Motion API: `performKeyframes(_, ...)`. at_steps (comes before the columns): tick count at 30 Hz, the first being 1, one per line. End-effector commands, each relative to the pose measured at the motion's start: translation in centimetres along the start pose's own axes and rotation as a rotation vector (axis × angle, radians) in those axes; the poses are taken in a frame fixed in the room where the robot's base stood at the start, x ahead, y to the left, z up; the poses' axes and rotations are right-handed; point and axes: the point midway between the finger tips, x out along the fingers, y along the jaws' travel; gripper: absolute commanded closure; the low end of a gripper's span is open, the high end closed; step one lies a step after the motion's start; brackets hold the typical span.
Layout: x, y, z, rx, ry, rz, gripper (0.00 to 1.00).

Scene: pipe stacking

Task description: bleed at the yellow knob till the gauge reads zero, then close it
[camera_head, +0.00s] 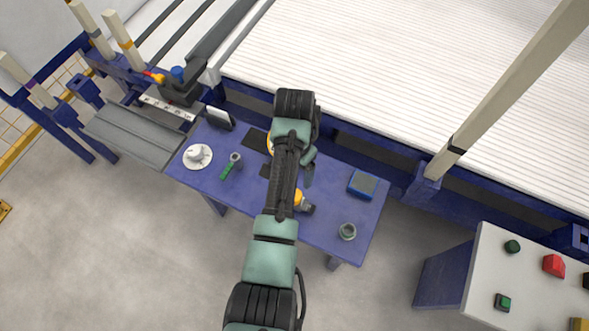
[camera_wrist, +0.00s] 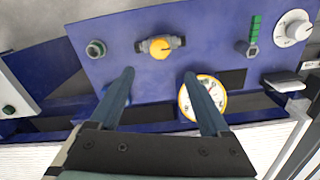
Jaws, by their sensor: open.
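The yellow knob (camera_wrist: 160,48) sits on a grey valve body on the blue bench, upper middle of the wrist view. In the head view the knob (camera_head: 297,197) is partly hidden by my arm. The gauge (camera_wrist: 211,104) has a yellow rim and white face; my right finger covers part of it. In the head view only a sliver of the gauge shows beside my arm. Its needle is too small to read. My gripper (camera_wrist: 157,76) is open and empty, with fingertips apart on either side below the knob in the wrist view, not seen touching it.
On the blue bench (camera_head: 325,222) are a grey ring fitting (camera_head: 347,232), a blue box (camera_head: 362,184), a green-handled valve (camera_head: 230,167), a white dial (camera_head: 197,155) and a small upright panel (camera_head: 219,117). A white button console (camera_head: 535,285) stands at right.

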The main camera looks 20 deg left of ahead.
Motion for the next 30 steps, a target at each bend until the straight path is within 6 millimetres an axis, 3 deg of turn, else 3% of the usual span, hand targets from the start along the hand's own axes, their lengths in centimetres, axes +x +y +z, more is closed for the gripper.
performKeyframes(9, 0.0, -0.1, -0.1, -0.005, 0.001, -0.003, 0.19)
performKeyframes(14, -0.7, -1.8, -1.4, -0.146, 0.030, -0.054, 0.19)
performKeyframes(18, -2.6, -4.5, -3.2, -0.475, 0.097, -0.127, 0.19)
performKeyframes(22, -4.3, -5.7, -3.9, -0.856, 0.164, -0.146, 0.19)
performKeyframes(26, -4.4, -5.5, -3.4, -1.249, 0.192, -0.111, 0.19)
performKeyframes(30, -2.8, -3.7, -2.3, -1.637, 0.153, -0.047, 0.19)
